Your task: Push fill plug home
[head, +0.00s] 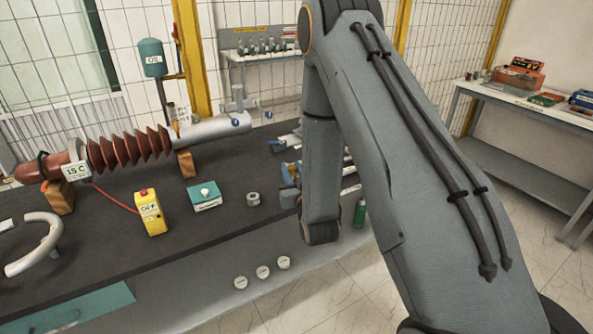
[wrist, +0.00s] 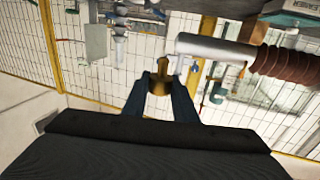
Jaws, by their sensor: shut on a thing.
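A brass plug (wrist: 160,82) is between the two dark fingers of my gripper (wrist: 161,85) in the wrist view, with its narrow stem pointing away from the palm. My gripper is shut on it and held clear of the bushing. The bushing has brown ribs (head: 130,149) and a grey metal tube (head: 210,129) in the head view. In the head view my arm largely hides the gripper.
The bushing rests on wooden blocks (head: 186,164) on a dark bench (head: 160,240). A yellow box (head: 150,212), a teal-topped box (head: 205,196) and a small metal ring (head: 253,199) stand in front. A green oil tank (head: 152,57) stands behind. Tools lie beside my arm.

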